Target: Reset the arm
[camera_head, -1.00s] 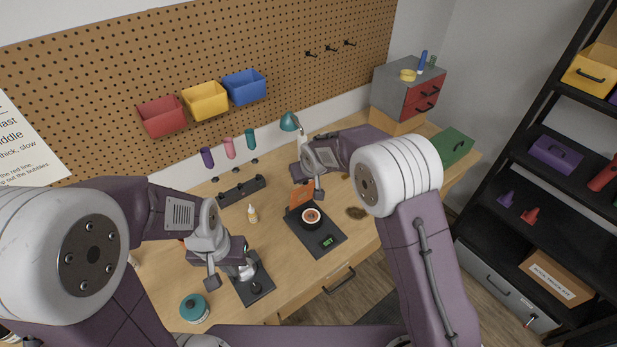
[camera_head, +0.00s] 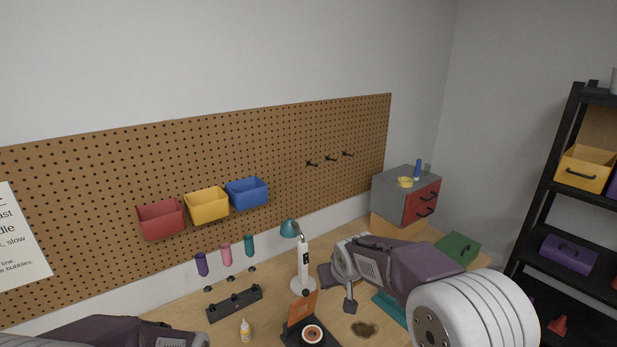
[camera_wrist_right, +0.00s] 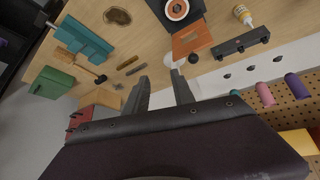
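My right gripper (camera_wrist_right: 159,78) shows in the right wrist view with its two dark fingers apart and nothing between them. In the head view the right gripper (camera_head: 350,304) hangs over the workbench, to the right of the lamp (camera_head: 303,262). Only one finger shows clearly there. My right arm (camera_head: 410,268) comes in from the lower right and hides part of the bench. My left arm (camera_head: 120,333) shows only as a strip at the bottom left edge. The left gripper is below the frame.
The workbench (camera_head: 190,321) holds a black rack (camera_head: 235,304), a glue bottle (camera_head: 245,330), a black device with an orange flap (camera_head: 300,310) and a green box (camera_head: 457,248). A grey cabinet (camera_head: 390,190) stands at the back right. Bins hang on the pegboard (camera_head: 90,170). A shelf (camera_head: 545,190) is at right.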

